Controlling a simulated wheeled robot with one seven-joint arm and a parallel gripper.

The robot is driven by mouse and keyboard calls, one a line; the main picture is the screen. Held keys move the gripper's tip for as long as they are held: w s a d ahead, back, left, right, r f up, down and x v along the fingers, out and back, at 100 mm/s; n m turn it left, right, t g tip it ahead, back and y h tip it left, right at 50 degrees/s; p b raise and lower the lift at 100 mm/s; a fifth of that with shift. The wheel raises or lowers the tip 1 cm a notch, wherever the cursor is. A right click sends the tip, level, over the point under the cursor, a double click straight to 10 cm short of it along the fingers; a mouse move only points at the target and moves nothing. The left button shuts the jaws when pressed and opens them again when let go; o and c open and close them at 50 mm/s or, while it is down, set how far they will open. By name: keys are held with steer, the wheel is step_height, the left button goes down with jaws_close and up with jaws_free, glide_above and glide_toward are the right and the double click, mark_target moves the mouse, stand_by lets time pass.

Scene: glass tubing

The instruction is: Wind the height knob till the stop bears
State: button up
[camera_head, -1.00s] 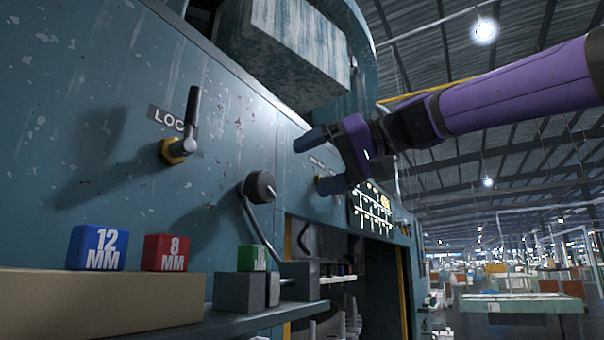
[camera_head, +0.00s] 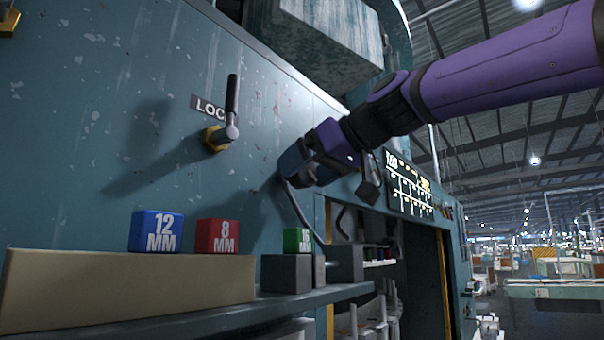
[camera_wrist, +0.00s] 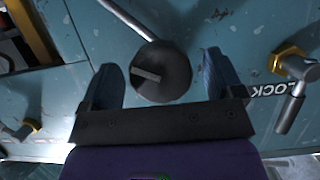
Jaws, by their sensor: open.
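The dark round knob (camera_wrist: 162,78) has a light bar across its face and sits on the blue-green panel. My gripper (camera_wrist: 160,62) has its two blue fingers spread, one on each side of the knob, with visible gaps between. In the head view my gripper (camera_head: 297,166) is at the panel and hides the knob. A bent grey rod (camera_head: 296,209) runs down from behind it; its upper part also shows in the wrist view. Which part is the stop, and whether it bears on anything, I cannot tell.
A LOCK lever (camera_head: 232,108) on a brass nut stands left of my gripper. Below, a blue 12 MM block (camera_head: 156,231) and red 8 MM block (camera_head: 217,237) sit on a tan bar (camera_head: 110,285). A green block (camera_head: 297,240) sits on a dark block.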

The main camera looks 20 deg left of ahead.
steer(key=shift+w+a+f, duration=0.25)
steer(key=shift+a, duration=0.35)
steer(key=c, duration=0.9)
steer(key=shift+m, duration=0.3)
steer(key=shift+m+g+y, duration=0.5)
steer(key=shift+m+g, duration=0.3)
steer(key=shift+m, duration=0.4)
steer(key=shift+m+g+y, duration=0.4)
steer(key=shift+m+g, duration=0.3)
steer(key=shift+m, duration=0.4)
